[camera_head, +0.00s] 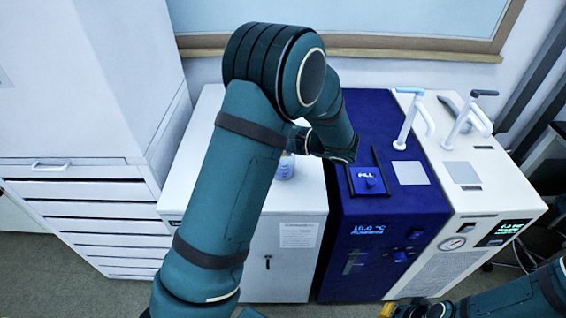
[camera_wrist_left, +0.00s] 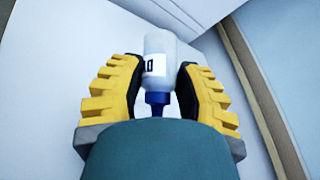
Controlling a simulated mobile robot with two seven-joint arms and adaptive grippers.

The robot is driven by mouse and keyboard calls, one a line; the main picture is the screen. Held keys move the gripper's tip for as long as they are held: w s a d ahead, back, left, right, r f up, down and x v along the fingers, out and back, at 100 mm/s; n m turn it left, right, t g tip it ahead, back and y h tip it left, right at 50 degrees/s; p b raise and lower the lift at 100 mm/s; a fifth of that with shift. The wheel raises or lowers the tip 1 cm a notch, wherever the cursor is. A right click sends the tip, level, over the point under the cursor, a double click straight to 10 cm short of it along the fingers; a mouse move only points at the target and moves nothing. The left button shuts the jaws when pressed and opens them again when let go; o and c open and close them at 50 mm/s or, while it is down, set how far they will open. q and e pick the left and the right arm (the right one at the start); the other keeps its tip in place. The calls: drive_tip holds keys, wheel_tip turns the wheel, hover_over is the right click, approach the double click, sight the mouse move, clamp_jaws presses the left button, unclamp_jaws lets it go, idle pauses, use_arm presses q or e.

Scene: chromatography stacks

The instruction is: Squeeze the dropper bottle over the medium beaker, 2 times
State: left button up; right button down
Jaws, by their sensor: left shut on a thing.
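The dropper bottle (camera_wrist_left: 156,65) shows in the left wrist view, with a pale body, a dark-marked label and a blue cap toward the camera. My left gripper (camera_wrist_left: 157,72) has its yellow ridged fingers on either side of the bottle and is shut on it. In the head view my left arm hides this gripper and the bottle. A small clear vessel with blue on it (camera_head: 285,167) shows partly beside my arm on the white cabinet; I cannot tell if it is the medium beaker. My right gripper (camera_head: 408,309) shows only partly at the bottom edge, and its jaws cannot be made out.
The white cabinet (camera_head: 300,200) stands left of a dark blue instrument (camera_head: 390,208) with a lit display. A white instrument (camera_head: 495,195) with a gauge and white upright handles stands at the right. A drawer unit (camera_head: 90,205) is at the left. My left arm covers much of the cabinet.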

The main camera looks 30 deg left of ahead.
use_arm(q)
drive_tip(key=shift+a+r+h+p, duration=0.1)
drive_tip(key=shift+r+h+p, duration=0.4)
drive_tip(key=shift+p, duration=0.05)
drive_tip(key=shift+s+a+r+n+t+h+p, duration=0.1)
drive_tip(key=shift+s+r+n+t+h+p, duration=0.1)
drive_tip(key=shift+n+t+h+p, duration=0.3)
drive_tip(key=r+h+p, duration=0.1)
drive_tip(key=h, duration=0.1)
drive_tip(key=shift+r+h, duration=0.2)
drive_tip(key=shift+h, duration=0.1)
drive_tip(key=shift+s+r+t+h, duration=0.1)
drive_tip(key=shift+t+h, duration=0.2)
drive_tip(key=shift+h, duration=0.1)
